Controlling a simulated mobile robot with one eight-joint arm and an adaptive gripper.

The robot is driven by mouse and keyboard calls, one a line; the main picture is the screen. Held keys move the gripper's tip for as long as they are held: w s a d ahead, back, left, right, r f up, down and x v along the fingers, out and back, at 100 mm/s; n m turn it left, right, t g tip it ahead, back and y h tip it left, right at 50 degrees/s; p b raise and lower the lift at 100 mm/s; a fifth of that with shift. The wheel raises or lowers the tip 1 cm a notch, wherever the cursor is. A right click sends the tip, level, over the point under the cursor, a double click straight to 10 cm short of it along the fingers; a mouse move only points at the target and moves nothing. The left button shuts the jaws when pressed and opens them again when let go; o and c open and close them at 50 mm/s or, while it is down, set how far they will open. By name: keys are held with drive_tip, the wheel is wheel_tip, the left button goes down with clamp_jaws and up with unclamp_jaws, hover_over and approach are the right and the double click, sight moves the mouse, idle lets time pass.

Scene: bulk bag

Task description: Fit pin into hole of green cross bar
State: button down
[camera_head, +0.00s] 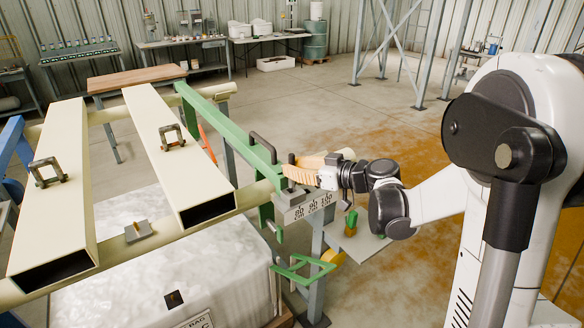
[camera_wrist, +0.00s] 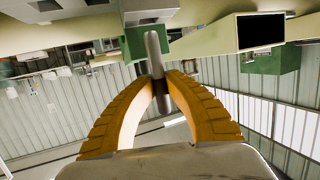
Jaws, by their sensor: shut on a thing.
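The green cross bar (camera_head: 222,125) runs from the back toward the front end of the frame, with a black handle (camera_head: 263,146) on top. My gripper (camera_head: 290,171) is at its front end, right of the bar. In the wrist view, my gripper's orange fingers (camera_wrist: 163,77) are closed around a grey pin (camera_wrist: 152,50). The pin's far end overlaps a green part (camera_wrist: 133,46) of the bar. I cannot tell whether it is in the hole, and I cannot make the hole out.
Cream beams (camera_head: 170,150) carry black brackets left of the green bar. A white bulk bag (camera_head: 170,265) hangs or stands below. A numbered plate (camera_head: 312,208), a grey post and a small shelf (camera_head: 357,241) are close under my gripper.

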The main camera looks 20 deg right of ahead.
drive_tip(key=shift+f+b, duration=0.95)
drive_tip(key=shift+f, duration=0.15)
drive_tip(key=c, duration=1.4)
unclamp_jaws()
drive_tip(key=shift+s, duration=0.1)
drive_tip(key=v, duration=1.2)
